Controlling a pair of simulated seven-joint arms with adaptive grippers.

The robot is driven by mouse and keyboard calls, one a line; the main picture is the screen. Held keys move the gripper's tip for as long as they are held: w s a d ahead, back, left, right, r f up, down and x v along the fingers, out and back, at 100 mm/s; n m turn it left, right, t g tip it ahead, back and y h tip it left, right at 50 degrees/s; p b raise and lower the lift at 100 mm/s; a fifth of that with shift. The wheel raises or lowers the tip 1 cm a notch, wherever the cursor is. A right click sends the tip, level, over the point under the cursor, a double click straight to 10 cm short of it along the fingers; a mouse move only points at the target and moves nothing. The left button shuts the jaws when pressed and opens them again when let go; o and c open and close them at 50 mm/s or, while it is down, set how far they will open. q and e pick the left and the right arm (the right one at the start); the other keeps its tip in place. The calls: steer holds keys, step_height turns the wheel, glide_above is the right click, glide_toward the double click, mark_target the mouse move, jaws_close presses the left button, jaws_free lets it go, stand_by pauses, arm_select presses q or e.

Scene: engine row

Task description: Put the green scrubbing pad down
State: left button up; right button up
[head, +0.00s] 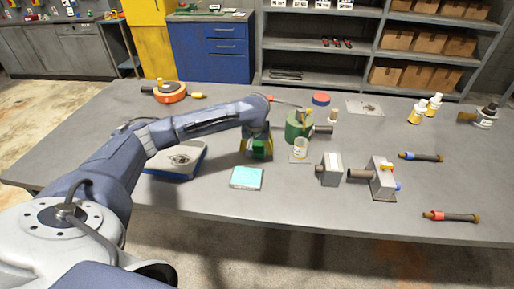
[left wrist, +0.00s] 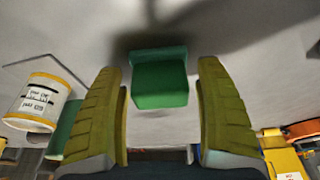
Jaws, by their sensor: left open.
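The green scrubbing pad (left wrist: 160,82) shows in the left wrist view as a small green block between my left gripper's fingers. A clear gap lies on each side of it, so the fingers do not grip it. My left gripper (left wrist: 163,115) is open, with yellow fingers pointing down to the table. In the head view my left gripper (head: 257,155) is low over the table, behind a flat light-cyan square (head: 246,178). There the arm and fingers mostly hide the pad. I cannot tell exactly how the pad meets the table. My right gripper is not in view.
A white can (head: 300,147) and a green cylinder (head: 293,128) stand close right of the gripper. A blue-edged tray (head: 178,176) lies to its left. Grey metal blocks (head: 331,170) stand further right.

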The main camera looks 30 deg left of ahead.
arm_select(q)
steer(key=v, duration=1.2)
steer(key=shift+r, duration=0.2)
